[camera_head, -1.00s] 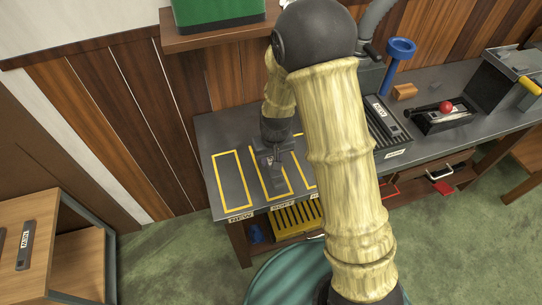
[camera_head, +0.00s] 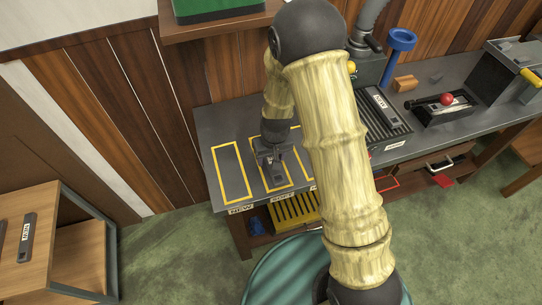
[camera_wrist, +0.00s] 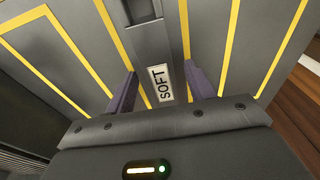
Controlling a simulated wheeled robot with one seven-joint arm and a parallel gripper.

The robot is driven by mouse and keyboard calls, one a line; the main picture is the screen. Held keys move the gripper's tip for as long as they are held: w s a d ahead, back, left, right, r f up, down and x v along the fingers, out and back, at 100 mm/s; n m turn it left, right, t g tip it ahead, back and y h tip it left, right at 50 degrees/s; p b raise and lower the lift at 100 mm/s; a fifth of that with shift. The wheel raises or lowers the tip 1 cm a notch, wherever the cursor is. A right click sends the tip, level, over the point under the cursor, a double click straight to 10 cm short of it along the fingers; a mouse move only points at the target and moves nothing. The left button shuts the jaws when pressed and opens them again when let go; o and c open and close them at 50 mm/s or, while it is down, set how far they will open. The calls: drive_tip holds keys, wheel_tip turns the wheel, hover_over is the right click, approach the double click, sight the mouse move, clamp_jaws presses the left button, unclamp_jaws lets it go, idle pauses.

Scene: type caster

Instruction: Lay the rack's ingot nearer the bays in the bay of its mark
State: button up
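A dark grey ingot (camera_head: 277,172) marked SOFT is in the middle yellow-outlined bay (camera_head: 290,183), whose front label appears to read SOFT. In the wrist view the ingot (camera_wrist: 160,50) lies lengthwise between the fingers, its white label towards me. My gripper (camera_head: 272,153) is low over this bay. Its fingers (camera_wrist: 160,85) stand on either side of the ingot, with a gap showing at least on the left, so it looks open. The bay marked NEW (camera_head: 232,172) is empty. My arm hides most of the right bay. Another ingot (camera_head: 380,97) sits on the ribbed rack (camera_head: 400,136).
A wooden cabinet (camera_head: 70,200) at the left carries a marked ingot (camera_head: 26,238). A shelf with a green box (camera_head: 215,10) overhangs behind.

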wheel_tip(320, 180, up, 12)
drive_tip(key=s, duration=0.1)
drive_tip(key=shift+d+p, duration=0.35)
drive_tip(key=shift+p, duration=0.05)
idle(0.4)
drive_tip(key=shift+s+d+r, duration=0.1)
idle(0.3)
drive_tip(key=s+d+r+m+t, duration=0.1)
drive_tip(key=s+d+r+m, duration=0.2)
drive_tip(key=s+d+r, duration=0.3)
drive_tip(key=s+d, duration=0.5)
drive_tip(key=d, duration=0.1)
drive_tip(key=shift+s+d+h, duration=0.15)
drive_tip(key=shift+d+h, duration=0.15)
drive_tip(key=shift+d, duration=0.1)
drive_tip(key=shift+r, duration=0.1)
